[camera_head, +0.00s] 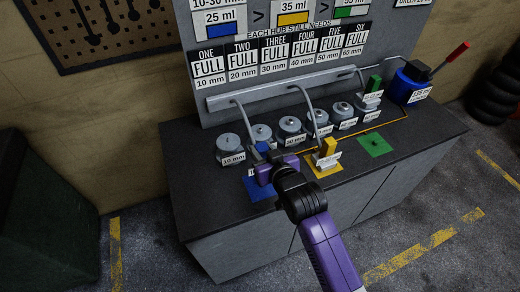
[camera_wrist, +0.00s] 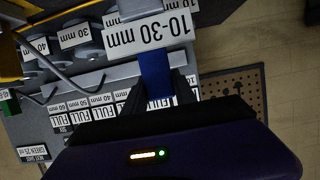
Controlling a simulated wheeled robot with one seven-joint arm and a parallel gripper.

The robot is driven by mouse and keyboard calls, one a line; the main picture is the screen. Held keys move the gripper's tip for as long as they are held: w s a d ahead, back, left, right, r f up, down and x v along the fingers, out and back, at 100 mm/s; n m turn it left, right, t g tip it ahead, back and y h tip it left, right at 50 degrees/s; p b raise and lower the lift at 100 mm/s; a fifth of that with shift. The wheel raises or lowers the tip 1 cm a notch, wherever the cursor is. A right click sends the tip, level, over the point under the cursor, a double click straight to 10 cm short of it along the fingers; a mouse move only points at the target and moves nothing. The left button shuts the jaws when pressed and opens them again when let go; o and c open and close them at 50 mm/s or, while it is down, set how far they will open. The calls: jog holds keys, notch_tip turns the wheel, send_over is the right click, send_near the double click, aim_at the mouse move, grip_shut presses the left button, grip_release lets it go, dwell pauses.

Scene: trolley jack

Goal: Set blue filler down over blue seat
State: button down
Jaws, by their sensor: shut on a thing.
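The blue filler (camera_wrist: 155,74) is between the two fingers of my gripper (camera_wrist: 156,88) in the wrist view, with a white "10-30 mm" label across its far end. In the head view, the blue top of the filler (camera_head: 262,147) shows just past my gripper (camera_head: 263,160), which is shut on it. The blue seat (camera_head: 258,208) is a flat blue patch at the bench's front left. My gripper and wrist hide part of it and appear above its back edge. I cannot tell how high the filler is above the bench.
Several grey hubs (camera_head: 262,132) stand in a row behind, with hoses from a grey rail. A yellow filler (camera_head: 328,148) stands on a yellow seat (camera_head: 325,168) just right. A green filler (camera_head: 373,85) is farther back, and the green seat (camera_head: 375,145) is bare.

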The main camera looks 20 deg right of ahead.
jog(key=shift+d+r, duration=0.1)
jog(key=shift+r, duration=0.15)
jog(key=shift+f+b, duration=1.75)
jog(key=shift+f, duration=0.75)
jog(key=shift+f+b, duration=1.1)
jog(key=shift+f, duration=0.5)
jog(key=c, duration=0.9)
grip_release()
jog(key=shift+s+f, duration=0.1)
jog(key=shift+f, duration=0.15)
jog(key=v, duration=0.8)
jog(key=shift+r+b, duration=0.2)
jog(key=shift+b, duration=0.15)
